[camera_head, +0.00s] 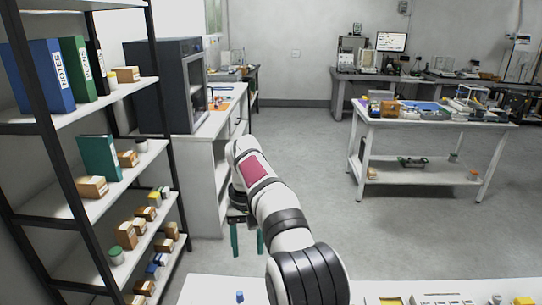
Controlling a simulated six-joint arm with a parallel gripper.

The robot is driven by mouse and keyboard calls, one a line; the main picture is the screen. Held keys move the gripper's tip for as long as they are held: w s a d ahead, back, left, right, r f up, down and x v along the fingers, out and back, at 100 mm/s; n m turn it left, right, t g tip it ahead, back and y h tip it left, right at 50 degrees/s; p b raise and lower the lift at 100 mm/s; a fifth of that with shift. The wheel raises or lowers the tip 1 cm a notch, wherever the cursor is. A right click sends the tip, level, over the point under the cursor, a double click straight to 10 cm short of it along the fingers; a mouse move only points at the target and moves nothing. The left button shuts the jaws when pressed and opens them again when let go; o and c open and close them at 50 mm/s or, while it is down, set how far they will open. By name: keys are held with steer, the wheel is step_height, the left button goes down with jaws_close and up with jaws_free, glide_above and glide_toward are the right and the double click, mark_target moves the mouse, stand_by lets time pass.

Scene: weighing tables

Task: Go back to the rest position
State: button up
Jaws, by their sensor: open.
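My white and grey arm reaches from the bottom middle up and to the left, with a dark pink patch on its upper link. The arm bends at its far end near the white bench (196,160). No held object shows.
A black-framed shelf (64,118) with binders and small boxes stands close on the left. A dark cabinet sits on the bench (172,75). A white near table (205,290) spans the bottom. A two-tier table (440,127) stands right; the grey floor (320,190) between is clear.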

steer(key=s+d+r+m, duration=0.3)
steer(key=s+d+r, duration=0.3)
steer(key=s+d, duration=0.4)
steer(key=s+d+f+m, duration=0.1)
steer(key=s+f, duration=0.1)
steer(key=s, duration=0.6)
steer(key=s+d+f+m+y, duration=0.1)
steer(key=s+d+f+m, duration=0.1)
steer(key=s, duration=0.7)
steer(key=s+d+f+m, duration=0.1)
steer(key=s+f+m, duration=0.1)
steer(key=s, duration=0.6)
steer(key=shift+s+d+f+y, duration=0.25)
steer(key=shift+d+f+y, duration=0.1)
steer(key=shift+f, duration=0.2)
